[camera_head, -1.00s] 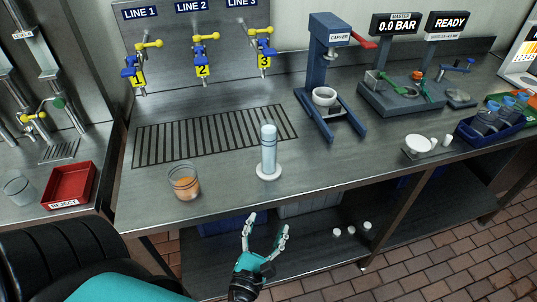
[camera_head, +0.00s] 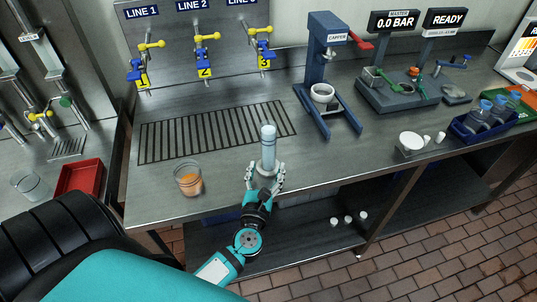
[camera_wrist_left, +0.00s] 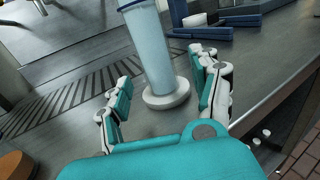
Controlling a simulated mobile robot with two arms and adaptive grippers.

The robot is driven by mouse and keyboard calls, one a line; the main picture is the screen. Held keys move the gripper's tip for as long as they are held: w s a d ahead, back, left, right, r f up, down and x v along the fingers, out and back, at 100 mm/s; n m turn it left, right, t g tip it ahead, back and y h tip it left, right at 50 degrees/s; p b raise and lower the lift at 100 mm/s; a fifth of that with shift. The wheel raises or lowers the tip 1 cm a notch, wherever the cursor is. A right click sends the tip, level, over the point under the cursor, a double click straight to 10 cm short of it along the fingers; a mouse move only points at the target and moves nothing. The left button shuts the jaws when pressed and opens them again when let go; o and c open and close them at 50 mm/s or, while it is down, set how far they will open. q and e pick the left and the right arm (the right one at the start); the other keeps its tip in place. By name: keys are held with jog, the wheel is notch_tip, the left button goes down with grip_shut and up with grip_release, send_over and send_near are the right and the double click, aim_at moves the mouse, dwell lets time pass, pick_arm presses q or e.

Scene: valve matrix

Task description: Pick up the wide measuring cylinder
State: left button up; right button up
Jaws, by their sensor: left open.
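The wide measuring cylinder (camera_head: 268,146) is a tall, pale blue tube standing upright on a round white base on the metal bench. In the left wrist view the cylinder (camera_wrist_left: 150,50) rises just beyond my fingers, its base resting on the bench. My left gripper (camera_head: 264,172) is open at the front of the cylinder, with its fingers either side of the lower part in the picture. In the left wrist view the gripper (camera_wrist_left: 165,93) shows empty, and I cannot tell whether a finger touches the tube. My right gripper is not in view.
A glass of orange liquid (camera_head: 188,180) stands left of the cylinder. A slotted drain (camera_head: 200,135) lies behind. The blue capper (camera_head: 325,75) stands at the right rear. A red tray (camera_head: 80,178) is at far left.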

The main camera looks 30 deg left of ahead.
aim_at(267, 163)
pick_arm(q)
jog(key=p+x, duration=0.2)
jog(key=x, duration=0.2)
jog(key=shift+w+a+r, duration=0.2)
jog(key=shift+w+a, duration=0.05)
jog(key=shift+a, duration=0.05)
jog(key=shift+w+f, duration=0.1)
jog(key=shift+w, duration=0.05)
jog(key=shift+c, duration=0.7)
grip_shut()
